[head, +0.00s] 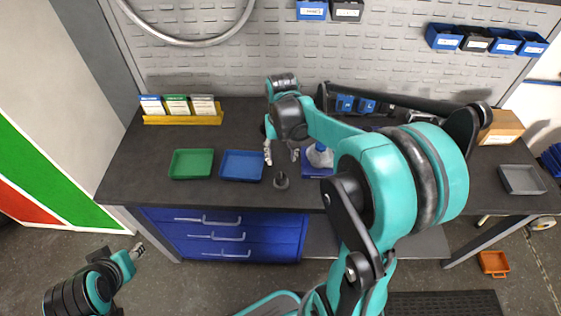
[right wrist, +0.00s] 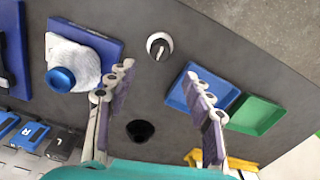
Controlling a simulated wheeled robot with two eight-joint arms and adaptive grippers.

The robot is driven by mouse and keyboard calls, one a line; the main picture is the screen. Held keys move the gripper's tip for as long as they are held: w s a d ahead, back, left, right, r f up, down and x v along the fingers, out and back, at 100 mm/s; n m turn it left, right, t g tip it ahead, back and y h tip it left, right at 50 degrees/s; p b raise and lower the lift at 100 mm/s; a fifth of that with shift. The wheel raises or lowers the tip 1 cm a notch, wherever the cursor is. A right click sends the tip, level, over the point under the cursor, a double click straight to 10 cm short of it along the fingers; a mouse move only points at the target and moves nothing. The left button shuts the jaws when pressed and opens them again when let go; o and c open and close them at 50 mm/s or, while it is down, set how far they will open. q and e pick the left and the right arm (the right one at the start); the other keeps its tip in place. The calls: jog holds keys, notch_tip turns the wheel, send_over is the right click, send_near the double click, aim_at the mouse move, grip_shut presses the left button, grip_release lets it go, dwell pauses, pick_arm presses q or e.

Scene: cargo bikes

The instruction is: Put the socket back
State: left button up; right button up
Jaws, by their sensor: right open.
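My right gripper (head: 281,156) is open and empty above the dark bench, its fingers spread wide in the right wrist view (right wrist: 159,74). A small dark upright piece (head: 281,181) stands on the bench near the front edge, just in front of the fingertips. In the right wrist view it is a round piece with a pale rim (right wrist: 159,46), beyond the fingertips and apart from them. A black round piece (right wrist: 140,130) sits farther back, between the fingers in that view. I cannot tell which of the two is the socket. My left gripper (head: 138,250) is low at left, off the bench; its jaw state is unclear.
A blue tray (head: 242,166) and a green tray (head: 191,164) lie left of the right gripper. A white cloth with a blue-topped item (right wrist: 73,65) lies on a blue pad (right wrist: 113,48). A yellow holder (head: 183,120) stands at back left, a grey tray (head: 521,180) at right.

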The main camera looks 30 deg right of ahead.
jog(key=s+a+r+n+t, duration=0.4)
jog(key=s+a+t, duration=0.3)
jog(key=s+a, duration=0.3)
jog(key=shift+s+a+r, duration=0.3)
jog(key=shift+s+r, duration=0.2)
jog(key=shift+r, duration=0.05)
